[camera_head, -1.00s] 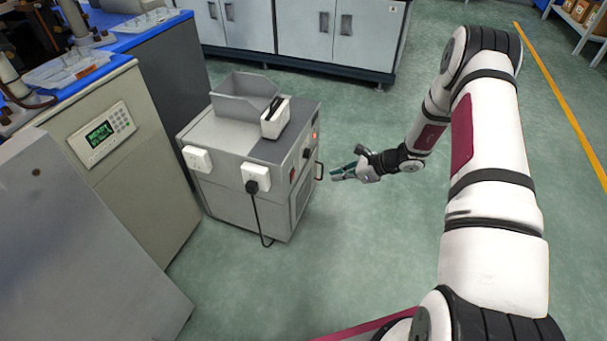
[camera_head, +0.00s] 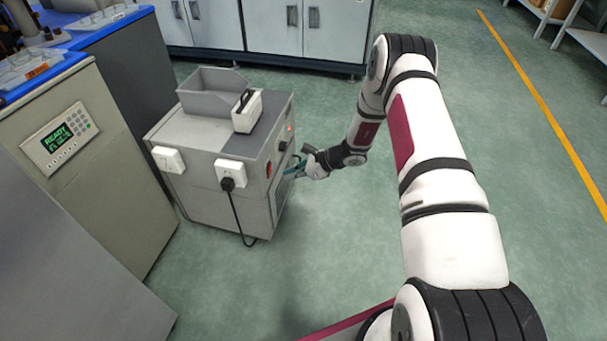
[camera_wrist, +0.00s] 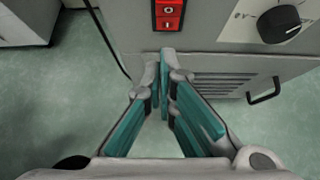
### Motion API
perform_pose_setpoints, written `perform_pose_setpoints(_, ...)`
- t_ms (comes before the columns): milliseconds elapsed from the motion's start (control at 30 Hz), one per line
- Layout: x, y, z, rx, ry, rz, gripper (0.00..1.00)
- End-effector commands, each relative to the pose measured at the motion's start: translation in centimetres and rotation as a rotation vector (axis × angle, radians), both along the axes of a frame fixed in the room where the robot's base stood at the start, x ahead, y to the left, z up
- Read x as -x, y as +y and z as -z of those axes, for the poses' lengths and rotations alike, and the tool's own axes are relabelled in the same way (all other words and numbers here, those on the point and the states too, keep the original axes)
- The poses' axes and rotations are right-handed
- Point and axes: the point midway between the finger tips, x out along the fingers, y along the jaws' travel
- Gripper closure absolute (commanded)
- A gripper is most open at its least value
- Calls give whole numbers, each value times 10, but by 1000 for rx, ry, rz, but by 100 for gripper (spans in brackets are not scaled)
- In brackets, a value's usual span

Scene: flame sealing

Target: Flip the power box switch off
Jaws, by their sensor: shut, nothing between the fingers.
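The power box (camera_head: 205,196) is a grey cabinet on the floor. Its red switch (camera_head: 268,170) is on the right-hand face in the head view. In the wrist view the red rocker switch (camera_wrist: 168,14) shows at the top centre, with a circle mark above and a line mark below. My gripper (camera_wrist: 163,54) has teal fingers with their tips together and nothing held. The tips are just below the switch in the wrist picture, close to the panel; I cannot tell whether they touch it. In the head view my gripper (camera_head: 292,170) is beside that face.
A black knob (camera_wrist: 279,24) is right of the switch, above vent slots and a handle (camera_wrist: 264,91). A black cable (camera_head: 237,217) hangs from a plug on the box front. A beige machine (camera_head: 95,165) stands left. Open green floor lies to the right.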

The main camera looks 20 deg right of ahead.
Motion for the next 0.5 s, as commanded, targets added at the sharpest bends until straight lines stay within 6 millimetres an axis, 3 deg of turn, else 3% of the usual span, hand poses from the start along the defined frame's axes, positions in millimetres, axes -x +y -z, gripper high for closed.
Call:
perform_pose_setpoints(200, -17, 23, -5, 2, -3, -2, 100)
perform_pose_setpoints(500, -23, 30, -7, 2, -2, 0, 100)
